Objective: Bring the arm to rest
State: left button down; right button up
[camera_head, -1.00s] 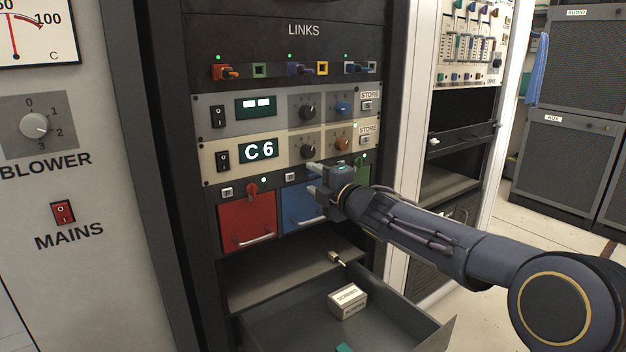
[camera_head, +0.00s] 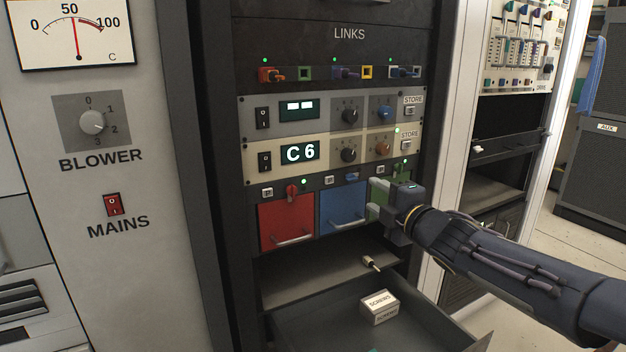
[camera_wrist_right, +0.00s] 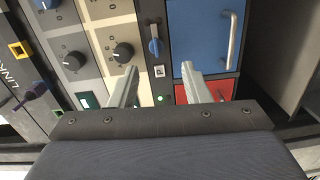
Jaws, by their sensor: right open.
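My right gripper (camera_head: 376,199) is open and empty, in front of the rack by the blue and green modules. In the right wrist view its two fingers (camera_wrist_right: 158,84) are spread apart with nothing between them. The blue module (camera_head: 343,207) with a metal handle lies behind the fingertips; it also shows in the right wrist view (camera_wrist_right: 205,35). The green module is mostly hidden behind the gripper. The red module (camera_head: 286,221) is left of the blue one. My left gripper is in neither view.
An open drawer (camera_head: 340,335) holds a white screws box (camera_head: 380,306) below the gripper. Above are the cream C 6 panel (camera_head: 325,151), the grey panel (camera_head: 322,105) and the LINKS row. The blower panel (camera_head: 92,121) stands left. Free floor shows at right.

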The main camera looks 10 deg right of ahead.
jog(key=s+d+f+m+g+h, duration=0.3)
jog(key=s+f+m, duration=0.1)
jog(key=s+m, duration=0.4)
jog(key=s+d+f+m+g+h, duration=0.25)
jog(key=s+d+f+m, duration=0.2)
jog(key=s+m, duration=0.4)
jog(key=s+a+f+m+g+y, duration=0.1)
jog(key=s+a+f+m+g, duration=0.2)
jog(key=s, duration=0.4)
jog(key=s+a+f+m+g+y+p, duration=0.1)
jog(key=s+a+f, duration=0.2)
jog(key=s+f, duration=0.3)
jog(key=s+a+f+m+g+y, duration=0.2)
jog(key=s+a+f, duration=0.1)
jog(key=s, duration=0.5)
notch_tip(320, 180, up, 38)
jog(key=p, duration=3.8)
jog(key=shift+a, duration=0.15)
jog(key=shift+r, duration=0.1)
